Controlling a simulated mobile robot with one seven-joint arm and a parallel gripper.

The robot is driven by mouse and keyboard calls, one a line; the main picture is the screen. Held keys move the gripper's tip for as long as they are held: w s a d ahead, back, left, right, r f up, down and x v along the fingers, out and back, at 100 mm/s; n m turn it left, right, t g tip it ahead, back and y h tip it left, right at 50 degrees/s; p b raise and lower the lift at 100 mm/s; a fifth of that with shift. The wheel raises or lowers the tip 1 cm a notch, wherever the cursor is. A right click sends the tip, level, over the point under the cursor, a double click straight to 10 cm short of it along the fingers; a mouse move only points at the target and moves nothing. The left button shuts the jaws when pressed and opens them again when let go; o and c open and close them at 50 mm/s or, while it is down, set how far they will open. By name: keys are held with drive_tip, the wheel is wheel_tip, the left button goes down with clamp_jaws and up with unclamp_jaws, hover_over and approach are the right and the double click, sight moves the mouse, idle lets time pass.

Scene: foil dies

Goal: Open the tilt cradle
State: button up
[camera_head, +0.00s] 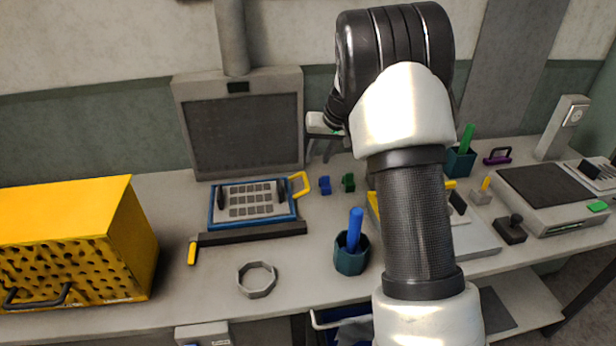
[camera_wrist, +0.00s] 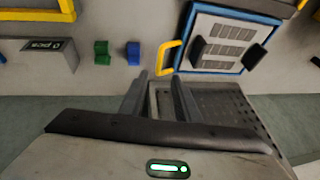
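A blue-framed tray (camera_head: 217,217) with a gridded light plate, dark side blocks and a yellow loop handle (camera_head: 300,185) at its right looks like the tilt cradle. It lies on the bench in front of the grey upright panel. In the wrist view the blue frame (camera_wrist: 268,18) is at upper right and its yellow handle (camera_wrist: 169,57) lies just beyond my fingertips. My gripper (camera_wrist: 160,78) is open and empty, its two fingers apart and clear of the handle. In the head view my gripper (camera_head: 321,156) is partly hidden by my arm, behind and right of the handle.
A blue block (camera_head: 325,185) and a green block (camera_head: 348,182) stand right of the handle. A teal cup (camera_head: 351,262) with a blue stick, a grey ring (camera_head: 257,279) and a yellow box (camera_head: 130,235) are nearby. My arm hides part of a yellow-edged fixture.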

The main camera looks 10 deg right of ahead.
sight(306, 181)
drive_tip(key=x, duration=1.2)
drive_tip(key=shift+f, duration=0.1)
clamp_jaws()
